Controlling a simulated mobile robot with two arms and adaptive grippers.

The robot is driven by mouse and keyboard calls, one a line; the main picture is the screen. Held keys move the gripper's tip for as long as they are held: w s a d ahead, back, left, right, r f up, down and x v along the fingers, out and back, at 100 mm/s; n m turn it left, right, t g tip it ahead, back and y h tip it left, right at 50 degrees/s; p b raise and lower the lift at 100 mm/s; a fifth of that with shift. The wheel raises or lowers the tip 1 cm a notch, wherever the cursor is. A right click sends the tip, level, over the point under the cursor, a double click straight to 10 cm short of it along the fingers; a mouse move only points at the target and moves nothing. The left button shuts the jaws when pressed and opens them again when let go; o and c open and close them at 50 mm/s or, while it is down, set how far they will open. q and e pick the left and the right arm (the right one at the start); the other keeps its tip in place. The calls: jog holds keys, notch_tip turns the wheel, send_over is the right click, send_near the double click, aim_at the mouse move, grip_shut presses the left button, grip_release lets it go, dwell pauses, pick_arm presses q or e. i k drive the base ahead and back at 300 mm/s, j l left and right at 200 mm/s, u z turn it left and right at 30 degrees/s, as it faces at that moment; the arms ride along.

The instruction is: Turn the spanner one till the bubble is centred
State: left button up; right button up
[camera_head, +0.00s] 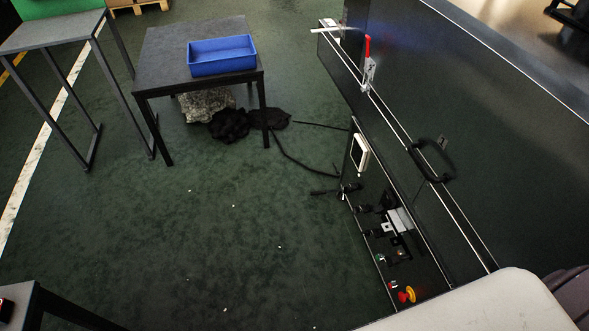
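I cannot make out a spanner or a bubble level for certain. A thin pale bar (328,29) sticks out at the far end of the dark machine (490,130); I cannot tell what it is. A small dark shape (328,191) juts out low beside the machine's control panel, too small to identify. No bubble can be seen. Neither of my grippers is in view.
A dark table (160,58) holds a blue bin (222,70). A rock (207,104) and black cloth or bags (230,125) lie beneath. The machine has a red-handled clamp (368,62), a black handle (432,168) and a red emergency button (407,295). The middle floor is clear.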

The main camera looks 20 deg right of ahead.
aim_at(319, 193)
jog(key=i+u, duration=0.2)
jog(key=i, duration=0.7)
jog(key=i+j+z, duration=0.1)
jog(key=i+z, duration=0.15)
jog(key=z, duration=0.25)
jog(key=i+j+z, duration=0.2)
jog(key=z, duration=0.3)
